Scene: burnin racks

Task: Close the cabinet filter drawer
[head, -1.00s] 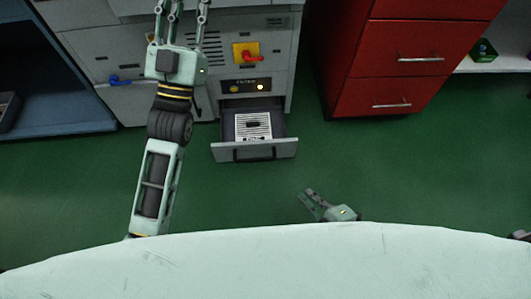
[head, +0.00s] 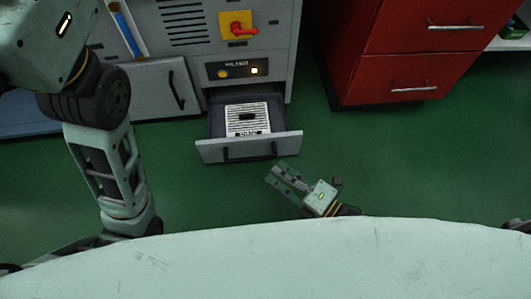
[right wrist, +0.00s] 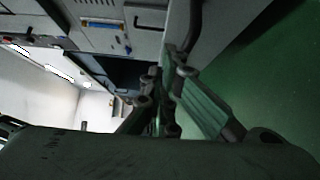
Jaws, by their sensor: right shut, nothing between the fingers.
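The grey cabinet filter drawer (head: 225,152) stands pulled out at the foot of the grey cabinet (head: 187,56), below a panel marked as filter. A white slatted filter (head: 248,120) lies inside it, and a dark handle is on its front. My right gripper (head: 277,175) is shut and empty, just below the drawer front in the head view, with a small gap in the picture. In the right wrist view its fingers (right wrist: 160,100) are close together with the cabinet behind. My left gripper's body (head: 40,35) shows at the top left; its fingers are out of frame.
A red drawer cabinet (head: 400,60) stands to the right of the grey one. A yellow plate with a red switch (head: 237,27) is above the filter panel. Green floor (head: 410,160) is clear on the right. A pale curved surface (head: 260,260) fills the bottom.

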